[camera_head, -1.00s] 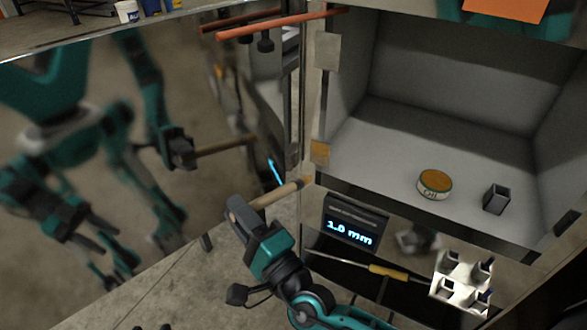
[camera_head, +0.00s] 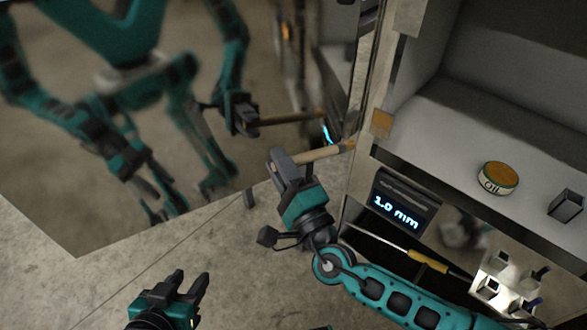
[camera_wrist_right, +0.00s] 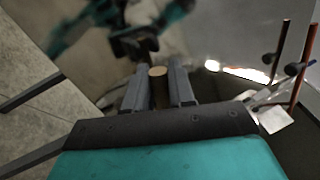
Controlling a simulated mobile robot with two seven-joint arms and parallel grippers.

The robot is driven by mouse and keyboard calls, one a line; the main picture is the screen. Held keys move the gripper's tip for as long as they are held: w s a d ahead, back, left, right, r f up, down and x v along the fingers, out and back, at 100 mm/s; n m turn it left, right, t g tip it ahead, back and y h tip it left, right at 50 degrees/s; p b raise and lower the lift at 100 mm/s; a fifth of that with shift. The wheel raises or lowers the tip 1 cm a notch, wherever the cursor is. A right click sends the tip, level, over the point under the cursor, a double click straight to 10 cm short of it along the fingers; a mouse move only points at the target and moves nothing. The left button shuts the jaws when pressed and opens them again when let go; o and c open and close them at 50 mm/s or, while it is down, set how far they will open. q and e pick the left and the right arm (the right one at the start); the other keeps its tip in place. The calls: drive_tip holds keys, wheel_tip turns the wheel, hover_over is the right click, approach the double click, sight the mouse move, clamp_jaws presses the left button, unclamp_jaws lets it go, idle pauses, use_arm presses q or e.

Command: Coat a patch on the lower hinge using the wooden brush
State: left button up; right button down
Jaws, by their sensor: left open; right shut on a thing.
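The wooden brush (camera_head: 325,153) is held by its handle in my right gripper (camera_head: 289,163), which is shut on it. The brush points right, its tip just below and left of the tan lower hinge (camera_head: 382,123) on the trailer's frame edge. The tip appears apart from the hinge; the depth between them is hard to judge. In the right wrist view, the round wooden handle end (camera_wrist_right: 157,73) shows between the fingers (camera_wrist_right: 158,90), and the hinge cannot be made out. My left gripper (camera_head: 188,287) is open and empty, low over the floor at bottom left.
A shiny trailer panel (camera_head: 130,205) at left mirrors my body. A display (camera_head: 398,207) reading 1.0 mm is below the hinge. A yellow-handled tool (camera_head: 427,260) and a white holder (camera_head: 497,275) sit lower right. An oil tin (camera_head: 498,177) and dark cup (camera_head: 566,205) stand inside the compartment.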

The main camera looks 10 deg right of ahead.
sight(322, 152)
drive_tip(key=shift+w+f, duration=0.35)
drive_tip(key=shift+w+d+f, duration=0.15)
drive_tip(key=shift+w+d, duration=0.15)
drive_tip(key=shift+w, duration=0.05)
drive_tip(key=shift+w+d+b, duration=0.6)
drive_tip(key=shift+w+d, duration=0.25)
drive_tip(key=shift+d, duration=0.2)
drive_tip(key=shift+w+d+b, duration=0.55)
drive_tip(key=shift+w+d, duration=0.25)
drive_tip(key=shift+d, duration=0.25)
drive_tip(key=shift+w+d, duration=0.55)
drive_tip(key=shift+d, duration=0.15)
drive_tip(key=shift+s+d, duration=0.6)
drive_tip(key=shift+s, duration=0.25)
drive_tip(key=shift+s+d, duration=0.6)
drive_tip(key=shift+s, duration=0.2)
drive_tip(key=shift+w+a, duration=0.6)
drive_tip(key=shift+w, duration=0.25)
drive_tip(key=shift+w+a, duration=0.6)
drive_tip(key=shift+w, duration=0.2)
